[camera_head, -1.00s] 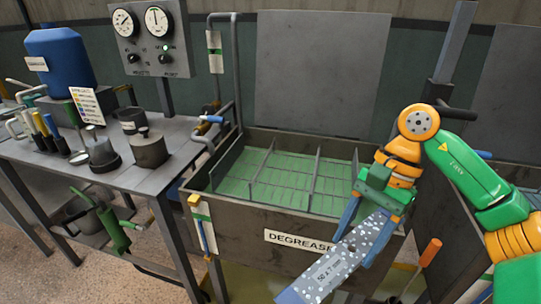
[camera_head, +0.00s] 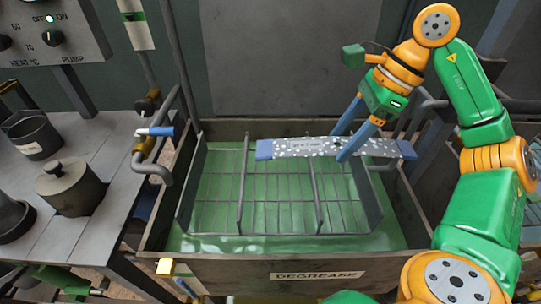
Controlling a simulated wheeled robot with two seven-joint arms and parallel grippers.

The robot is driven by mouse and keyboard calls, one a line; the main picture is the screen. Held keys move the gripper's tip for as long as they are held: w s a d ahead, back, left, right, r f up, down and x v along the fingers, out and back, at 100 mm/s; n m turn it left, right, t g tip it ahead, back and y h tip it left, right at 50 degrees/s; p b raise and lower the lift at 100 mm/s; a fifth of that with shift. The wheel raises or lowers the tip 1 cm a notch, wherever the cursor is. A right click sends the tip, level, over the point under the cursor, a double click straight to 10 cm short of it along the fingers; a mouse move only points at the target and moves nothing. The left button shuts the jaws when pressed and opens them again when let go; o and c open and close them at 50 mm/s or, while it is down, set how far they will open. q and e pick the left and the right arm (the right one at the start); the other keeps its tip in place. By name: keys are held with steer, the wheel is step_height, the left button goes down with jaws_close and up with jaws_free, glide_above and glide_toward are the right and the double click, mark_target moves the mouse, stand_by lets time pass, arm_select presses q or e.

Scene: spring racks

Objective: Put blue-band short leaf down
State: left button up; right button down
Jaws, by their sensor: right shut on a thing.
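The leaf lies roughly crosswise over the back of the degrease tank (camera_head: 230,265). Inside the tank is a wire rack (camera_head: 282,208) with upright dividers, in green liquid. I cannot tell whether the leaf touches the dividers. My left gripper is out of view.
A metal bench (camera_head: 105,215) with dark pots (camera_head: 70,188) stands at the left. A pipe with a blue-handled valve (camera_head: 155,131) rises by the tank's left rim. A control panel (camera_head: 50,35) is at the upper left. The rack's front part is clear.

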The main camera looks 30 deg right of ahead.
mark_target(312, 138)
steer(key=w+a, duration=0.1)
steer(key=w+a+f+p, duration=0.1)
steer(key=w, duration=0.1)
steer(key=w+a+f+p, duration=0.1)
steer(key=shift+w+a, duration=0.3)
steer(key=shift+w, duration=0.05)
steer(key=w+a+f+p, duration=0.1)
steer(key=f, duration=0.2)
steer(key=w+f, duration=0.2)
steer(key=f, duration=0.1)
steer(key=w+a+f+p, duration=0.1)
steer(key=w+f, duration=0.1)
steer(key=f, duration=0.1)
steer(key=shift+w+a+f+p, duration=0.25)
steer(key=shift+a+f+p, duration=0.05)
steer(key=shift+a, duration=0.05)
steer(key=shift+f, duration=0.25)
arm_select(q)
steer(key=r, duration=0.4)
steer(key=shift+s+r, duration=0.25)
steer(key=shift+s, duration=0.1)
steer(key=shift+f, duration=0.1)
arm_select(e)
steer(key=shift+f, duration=0.1)
arm_select(q)
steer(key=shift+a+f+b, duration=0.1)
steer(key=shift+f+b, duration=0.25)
steer(key=shift+b, duration=0.15)
arm_select(e)
steer(key=shift+f, duration=0.35)
